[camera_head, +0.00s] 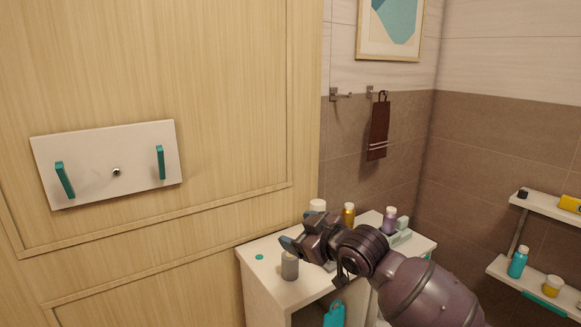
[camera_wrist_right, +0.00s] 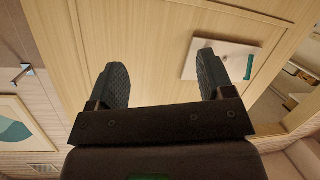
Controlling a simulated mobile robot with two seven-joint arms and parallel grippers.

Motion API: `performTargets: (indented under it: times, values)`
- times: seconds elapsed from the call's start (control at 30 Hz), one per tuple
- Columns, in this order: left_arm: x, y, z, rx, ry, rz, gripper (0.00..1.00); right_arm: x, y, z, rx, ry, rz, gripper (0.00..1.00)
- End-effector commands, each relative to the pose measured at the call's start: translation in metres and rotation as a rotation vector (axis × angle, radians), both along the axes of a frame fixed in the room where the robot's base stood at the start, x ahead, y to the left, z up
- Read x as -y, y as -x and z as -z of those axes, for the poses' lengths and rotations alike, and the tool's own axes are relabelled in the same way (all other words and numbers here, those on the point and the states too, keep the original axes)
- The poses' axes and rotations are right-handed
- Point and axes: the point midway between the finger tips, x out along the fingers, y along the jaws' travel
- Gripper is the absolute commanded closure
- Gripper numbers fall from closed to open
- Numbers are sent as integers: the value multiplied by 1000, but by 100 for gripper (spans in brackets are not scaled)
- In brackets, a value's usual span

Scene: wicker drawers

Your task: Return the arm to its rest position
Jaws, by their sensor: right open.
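My right arm (camera_head: 425,290) comes in from the lower right of the head view and is bent over the white cabinet. My right gripper (camera_head: 293,243) points left toward the wooden panel, above the cabinet top. In the right wrist view the gripper (camera_wrist_right: 163,78) has its two dark fingers wide apart with nothing between them. Beyond the fingers is the wooden panel (camera_wrist_right: 150,40). My left gripper does not show in either view.
The white cabinet (camera_head: 258,245) bears a grey cup (camera_head: 290,266), a yellow bottle (camera_head: 348,215) and a purple bottle (camera_head: 389,220) close around the gripper. A white plate with teal hooks (camera_head: 110,150) is on the wooden panel. Wall shelves (camera_head: 540,205) stand at right.

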Motion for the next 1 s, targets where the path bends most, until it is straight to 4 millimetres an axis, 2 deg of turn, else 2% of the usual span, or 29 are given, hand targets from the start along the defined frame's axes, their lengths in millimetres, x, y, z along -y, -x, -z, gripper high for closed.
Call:
performTargets:
  times: [0.03, 0.27, 0.57, 0.77, 1.0]
  values:
    - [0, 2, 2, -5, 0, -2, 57, 8, 5, 11, 9, -37, 26, 26]
    - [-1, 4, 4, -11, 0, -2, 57, 54, 29, 53, 61, -160, 162, 26]
    - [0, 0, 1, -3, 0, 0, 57, 123, 79, 125, 57, -220, 359, 26]
    - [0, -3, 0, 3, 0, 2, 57, 170, 128, 181, 5, -205, 497, 26]
    - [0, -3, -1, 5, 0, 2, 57, 220, 206, 252, -131, -161, 658, 26]
